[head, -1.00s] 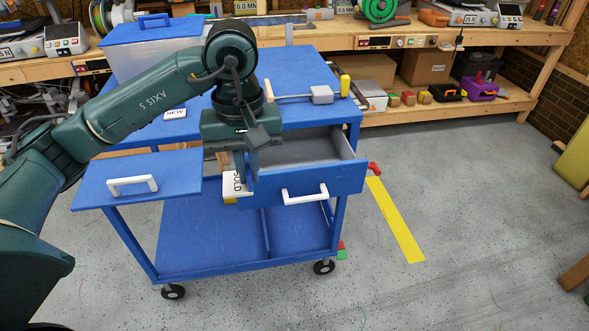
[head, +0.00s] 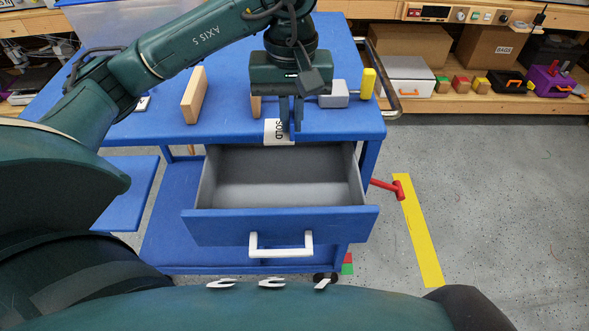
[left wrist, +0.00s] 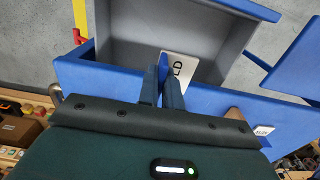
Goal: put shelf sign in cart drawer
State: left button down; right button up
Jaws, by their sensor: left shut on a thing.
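The white shelf sign (head: 272,130) with "SOLD" lettering hangs from my left gripper (head: 290,130), which is shut on it. The sign also shows in the left wrist view (left wrist: 184,66), at the fingertips of the gripper (left wrist: 163,82). Gripper and sign are at the cart's near top edge, at the back of the open drawer. The blue cart drawer (head: 215,229) is pulled out, with a white handle and an empty-looking grey inside. It also shows in the left wrist view (left wrist: 222,28). My right gripper is not in view.
Wooden blocks (head: 194,95), a grey-headed mallet (head: 334,95) and a yellow item (head: 368,84) stand on the blue cart top (head: 230,85). A second blue panel (head: 130,190) juts out at left. A red item (head: 398,189) is right of the drawer.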

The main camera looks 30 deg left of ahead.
pick_arm(q)
jog(key=f, duration=1.3)
jog(key=shift+s, duration=0.2)
jog(key=shift+f, duration=2.2)
jog(key=shift+f+b, duration=0.2)
jog(key=shift+b, duration=0.1)
jog(key=c, duration=1.6)
grip_release()
jog(key=shift+r, duration=0.15)
notch_tip(320, 180, up, 12)
jog(key=shift+r, duration=0.1)
